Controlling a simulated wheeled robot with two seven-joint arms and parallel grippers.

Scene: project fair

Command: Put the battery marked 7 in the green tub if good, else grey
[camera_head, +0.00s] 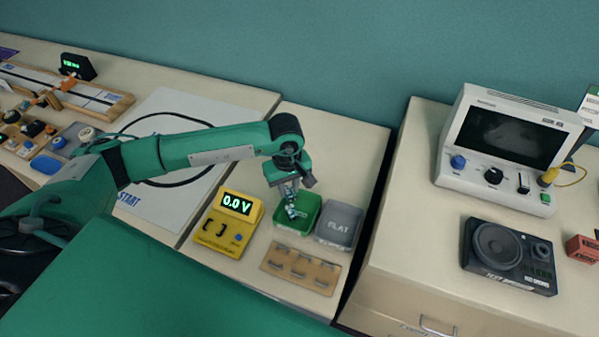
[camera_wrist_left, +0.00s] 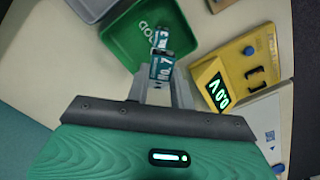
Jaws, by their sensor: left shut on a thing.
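My left gripper (camera_head: 291,198) is over the green tub (camera_head: 307,203), with its jaws shut on a teal battery marked 7 (camera_wrist_left: 162,69). In the left wrist view the green tub (camera_wrist_left: 117,42) reads GOOD, and a second teal battery marked 3 (camera_wrist_left: 160,40) shows just beyond the held one. Whether the held battery touches it or the tub floor I cannot tell. The grey tub (camera_head: 340,222), marked FLAT, stands right of the green one and looks empty. The yellow tester (camera_head: 226,222) reads 0.0 V with its cradle empty. My right gripper is out of view.
A wooden rack (camera_head: 300,267) with metal clips lies in front of the tubs. A white START board (camera_head: 165,180) is at left.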

